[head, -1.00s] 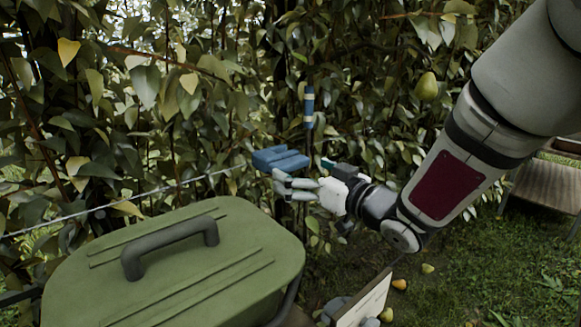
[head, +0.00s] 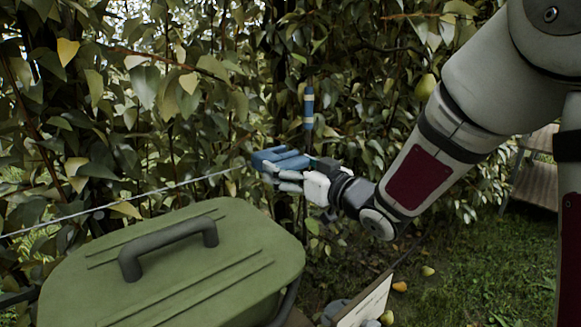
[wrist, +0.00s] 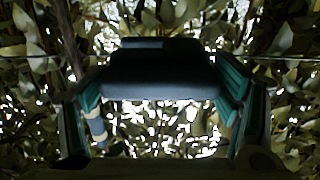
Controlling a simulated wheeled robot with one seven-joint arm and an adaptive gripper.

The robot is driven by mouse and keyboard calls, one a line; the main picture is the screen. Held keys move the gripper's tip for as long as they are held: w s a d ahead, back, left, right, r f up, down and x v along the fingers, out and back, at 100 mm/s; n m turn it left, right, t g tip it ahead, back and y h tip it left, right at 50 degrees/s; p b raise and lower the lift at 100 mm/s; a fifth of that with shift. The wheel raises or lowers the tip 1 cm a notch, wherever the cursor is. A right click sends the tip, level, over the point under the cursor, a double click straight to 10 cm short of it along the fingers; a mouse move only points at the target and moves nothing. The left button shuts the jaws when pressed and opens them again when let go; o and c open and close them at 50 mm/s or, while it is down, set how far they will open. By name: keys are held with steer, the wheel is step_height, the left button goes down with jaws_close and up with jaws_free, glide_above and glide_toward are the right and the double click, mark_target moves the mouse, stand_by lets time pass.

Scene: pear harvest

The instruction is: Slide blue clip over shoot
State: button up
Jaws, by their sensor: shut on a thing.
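My gripper (head: 277,171) is shut on the blue clip (head: 270,156) and holds it in front of the foliage, beside the end of the visible wire. In the wrist view the clip (wrist: 160,78) is a dark block spanning the gap between the green finger pads. An upright stick-like piece with blue and cream bands (head: 309,108) stands just above and right of the clip in the head view. A banded piece also shows at the left in the wrist view (wrist: 96,126), partly behind the finger. I cannot tell which stem is the shoot; leaves hide much.
A thin wire (head: 150,193) runs across the foliage from the left. A green lidded box (head: 215,245) with a dark handle fills the lower left. A pear (head: 425,87) hangs at the right, and fallen fruit (head: 428,271) lies on the grass. A pale board (head: 366,303) stands below.

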steer(key=w+d, duration=0.4)
steer(key=d, duration=0.2)
steer(key=shift+w+d+p, duration=0.2)
steer(key=shift+w+p, duration=0.1)
steer(key=shift+w, duration=0.05)
steer(key=shift+r, duration=0.1)
steer(key=o, duration=1.7)
steer(key=shift+w+d, duration=0.1)
steer(key=shift+c, duration=0.2)
steer(key=v, duration=1.2)
